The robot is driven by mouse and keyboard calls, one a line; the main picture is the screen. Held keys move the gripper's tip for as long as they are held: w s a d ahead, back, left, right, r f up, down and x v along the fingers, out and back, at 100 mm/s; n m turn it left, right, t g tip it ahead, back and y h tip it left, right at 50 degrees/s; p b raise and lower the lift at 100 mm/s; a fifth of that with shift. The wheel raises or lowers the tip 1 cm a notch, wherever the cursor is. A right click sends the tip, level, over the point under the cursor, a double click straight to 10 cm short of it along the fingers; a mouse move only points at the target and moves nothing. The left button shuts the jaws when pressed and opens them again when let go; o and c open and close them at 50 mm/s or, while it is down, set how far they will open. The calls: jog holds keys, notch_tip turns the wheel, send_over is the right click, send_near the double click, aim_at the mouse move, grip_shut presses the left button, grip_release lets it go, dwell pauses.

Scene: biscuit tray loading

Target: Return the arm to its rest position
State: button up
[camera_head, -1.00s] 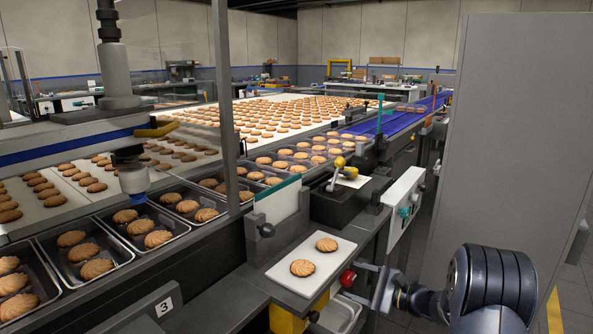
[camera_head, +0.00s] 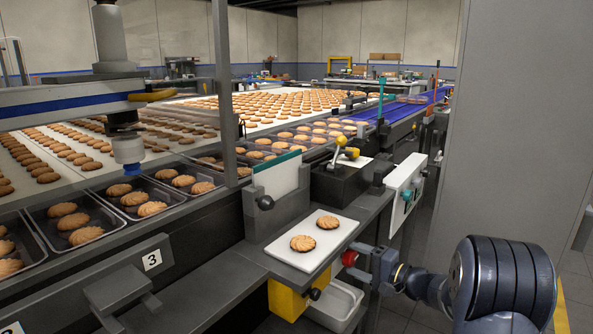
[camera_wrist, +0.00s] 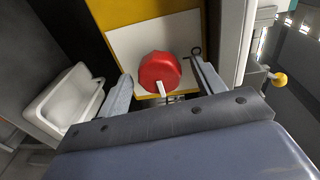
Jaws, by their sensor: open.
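My gripper (camera_head: 362,262) is low at the right of the head view, beside the front edge of the line. In the wrist view its two fingers (camera_wrist: 160,74) stand apart, with a red knob (camera_wrist: 159,70) showing between them. I cannot tell whether the fingers touch the knob. The red knob (camera_head: 349,257) also shows in the head view, just left of my gripper. My arm (camera_head: 500,285) reaches in from the lower right, its thick dark joint close to the camera.
A white board (camera_head: 325,226) with two biscuits lies on the ledge above the knob. A yellow box (camera_head: 285,301) and a metal bin (camera_head: 335,306) are below. Metal trays (camera_head: 128,219) of biscuits line the left. A grey panel (camera_head: 520,120) stands right.

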jog(key=n+b, duration=0.1)
jog(key=n, duration=0.2)
jog(key=shift+n+t, duration=0.3)
jog(key=n, duration=0.4)
jog(key=shift+s+d, duration=0.2)
jog(key=shift+p+v, duration=0.4)
jog(key=shift+v, duration=0.85)
jog(key=shift+f, duration=0.15)
